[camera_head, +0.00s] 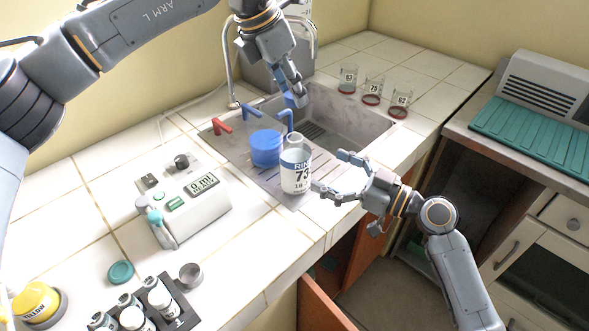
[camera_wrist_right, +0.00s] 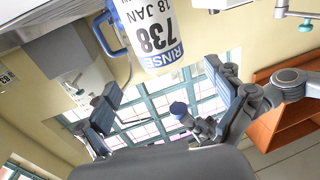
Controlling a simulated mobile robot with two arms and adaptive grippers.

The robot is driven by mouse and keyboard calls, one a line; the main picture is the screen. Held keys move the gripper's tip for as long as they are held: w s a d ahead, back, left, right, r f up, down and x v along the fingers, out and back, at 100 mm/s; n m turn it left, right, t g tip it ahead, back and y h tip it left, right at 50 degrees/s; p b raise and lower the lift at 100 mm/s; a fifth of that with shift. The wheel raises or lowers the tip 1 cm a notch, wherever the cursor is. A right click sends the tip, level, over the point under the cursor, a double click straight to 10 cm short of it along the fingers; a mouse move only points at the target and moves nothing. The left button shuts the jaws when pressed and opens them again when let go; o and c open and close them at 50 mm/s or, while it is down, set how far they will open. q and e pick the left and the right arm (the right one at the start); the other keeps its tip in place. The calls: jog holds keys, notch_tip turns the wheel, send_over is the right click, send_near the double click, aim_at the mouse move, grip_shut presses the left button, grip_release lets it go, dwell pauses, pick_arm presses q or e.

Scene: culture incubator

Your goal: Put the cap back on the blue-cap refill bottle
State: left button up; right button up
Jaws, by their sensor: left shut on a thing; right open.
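The refill bottle (camera_head: 296,178), labelled RINSE with a blue band, stands upright and uncapped on the ribbed drainer beside the sink. In the right wrist view the bottle (camera_wrist_right: 152,35) appears upside down, beyond the fingers. My left gripper (camera_head: 298,98) is shut on a small blue cap, above and behind the bottle, over the sink. I cannot tell whether a fingertip touches the bottle.
A blue container (camera_head: 266,149) stands close behind the bottle. The sink (camera_head: 350,122) lies behind, with several red-based glasses beyond. A dosing device (camera_head: 184,200) with a display stands left. A vial rack (camera_head: 181,312), a teal lid (camera_head: 120,273) and a yellow-topped item (camera_head: 36,301) are at the front left.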

jog(key=x, duration=0.7)
jog(key=shift+w+a, duration=0.2)
jog(key=shift+a, duration=0.05)
jog(key=c, duration=1.8)
pick_arm(q)
send_over(298, 136)
jog(key=a, duration=0.2)
jog(key=shift+s+d+f, duration=0.15)
jog(key=shift+s+f, duration=0.05)
jog(key=shift+f, duration=1)
jog(key=shift+s+d+f, duration=0.1)
jog(key=shift+s+f, duration=0.1)
jog(key=shift+f, duration=1)
jog(key=shift+f, duration=0.15)
jog(key=shift+f, duration=0.75)
jog(key=shift+f, duration=0.6)
